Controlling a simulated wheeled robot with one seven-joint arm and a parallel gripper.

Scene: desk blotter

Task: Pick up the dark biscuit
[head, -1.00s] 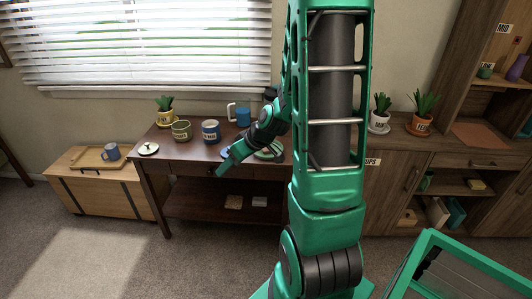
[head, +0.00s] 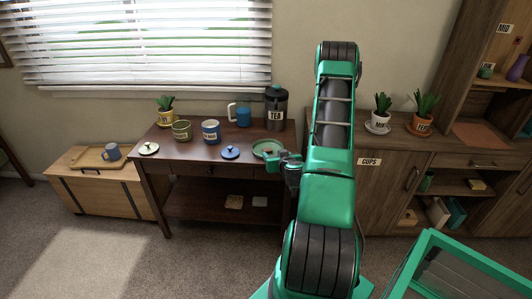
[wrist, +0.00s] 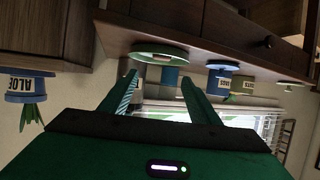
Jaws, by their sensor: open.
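My gripper (head: 274,161) is at the front right of the dark wooden table, beside the green plate (head: 262,146). In the wrist view my gripper (wrist: 160,88) is open and empty, its two fingers spread toward the plate (wrist: 143,48), which appears upside down. A small brownish patch shows at the plate's edge in the wrist view, too small to tell whether it is the dark biscuit. In the head view my gripper and arm cover part of the plate, and I cannot make out a biscuit clearly.
A cabinet (head: 385,170) stands to the right.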

